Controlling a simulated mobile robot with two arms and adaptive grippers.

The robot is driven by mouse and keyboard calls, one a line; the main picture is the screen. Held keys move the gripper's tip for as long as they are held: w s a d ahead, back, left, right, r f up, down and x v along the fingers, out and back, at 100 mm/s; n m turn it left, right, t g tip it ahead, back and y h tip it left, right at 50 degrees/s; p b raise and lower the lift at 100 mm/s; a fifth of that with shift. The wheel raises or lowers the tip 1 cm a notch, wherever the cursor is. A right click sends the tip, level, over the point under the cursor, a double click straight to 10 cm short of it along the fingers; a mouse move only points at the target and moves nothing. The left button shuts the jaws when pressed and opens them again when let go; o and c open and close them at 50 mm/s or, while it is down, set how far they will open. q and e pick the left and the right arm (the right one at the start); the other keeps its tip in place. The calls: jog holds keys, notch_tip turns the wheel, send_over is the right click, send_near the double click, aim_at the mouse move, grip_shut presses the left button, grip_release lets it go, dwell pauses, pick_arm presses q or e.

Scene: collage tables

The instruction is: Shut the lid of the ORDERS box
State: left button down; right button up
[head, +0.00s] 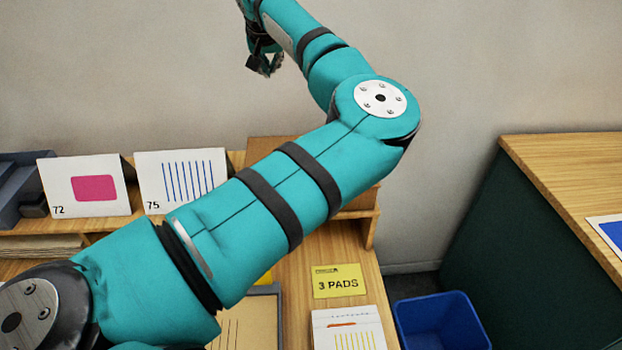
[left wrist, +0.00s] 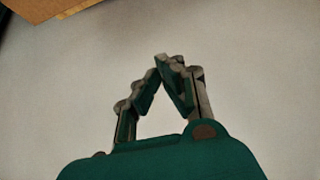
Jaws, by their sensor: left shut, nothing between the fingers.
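My left gripper (head: 265,64) is raised in front of the wall at the top of the head view, above the shelf and away from anything on it. In the left wrist view its fingers (left wrist: 160,68) come together at the tips with nothing between them. No box with the word ORDERS can be read. A brown cardboard-coloured piece (head: 270,147) shows behind my left arm on the shelf, mostly hidden; I cannot tell whether it is the box or its lid. A brown edge (left wrist: 52,8) also shows at the top left of the wrist view. My right gripper is out of view.
Cards marked 72 (head: 84,185) and 75 (head: 181,180) stand on the wooden shelf. A yellow "3 PADS" note (head: 339,281) and a striped pad (head: 348,330) lie on the table. A blue bin (head: 440,322) stands between this table and another wooden-topped table (head: 570,165) at right.

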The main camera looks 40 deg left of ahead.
pick_arm(q)
jog(key=s+d+b, duration=0.6)
jog(key=s+b, duration=0.1)
jog(key=b, duration=0.3)
jog(key=shift+s+d, duration=0.25)
jog(key=shift+s, duration=0.1)
dwell(1.2)
jog(key=shift+r, duration=0.1)
notch_tip(320, 180, up, 8)
jog(key=p, duration=0.6)
dwell(0.5)
dwell(1.3)
